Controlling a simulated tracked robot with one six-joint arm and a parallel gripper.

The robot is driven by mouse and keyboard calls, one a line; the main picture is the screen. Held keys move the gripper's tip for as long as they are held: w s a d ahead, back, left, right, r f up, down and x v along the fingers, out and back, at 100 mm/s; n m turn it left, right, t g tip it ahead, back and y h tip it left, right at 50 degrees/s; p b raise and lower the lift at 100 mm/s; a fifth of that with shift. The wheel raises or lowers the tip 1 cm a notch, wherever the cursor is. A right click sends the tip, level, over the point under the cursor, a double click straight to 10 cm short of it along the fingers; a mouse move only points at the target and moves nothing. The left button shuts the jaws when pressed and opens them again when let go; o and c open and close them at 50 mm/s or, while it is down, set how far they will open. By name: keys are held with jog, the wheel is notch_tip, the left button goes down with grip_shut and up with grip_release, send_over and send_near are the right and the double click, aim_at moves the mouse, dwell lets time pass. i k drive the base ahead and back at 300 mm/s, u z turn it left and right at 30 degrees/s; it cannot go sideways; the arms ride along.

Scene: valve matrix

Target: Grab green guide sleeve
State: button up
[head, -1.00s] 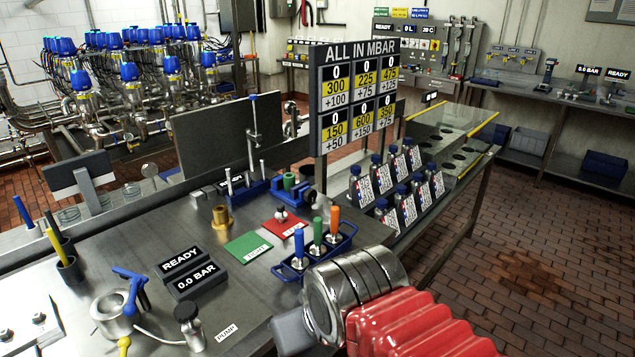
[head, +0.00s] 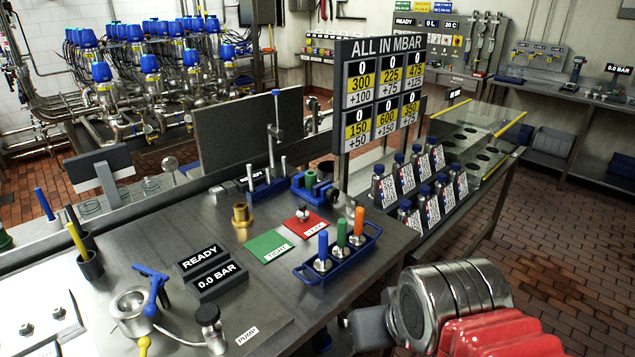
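A green sleeve (head: 342,234) stands upright on a steel base in the blue tray (head: 340,268), between a blue sleeve (head: 323,245) and an orange sleeve (head: 359,221). I cannot tell from looks alone which is the guide sleeve. My gripper (head: 368,327) shows only as a grey block at the end of my steel wrist, in front of and to the right of the tray, apart from both green pieces. Its fingers cannot be made out.
A brass piece (head: 241,217) and the READY display (head: 198,257) stand left. The pressure sign (head: 380,95) and several labelled bottles (head: 421,170) stand at the back right.

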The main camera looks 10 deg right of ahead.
aim_at(311, 176)
jog(key=u, duration=0.05)
jog(key=i, duration=1.05)
jog(key=u, duration=1.3)
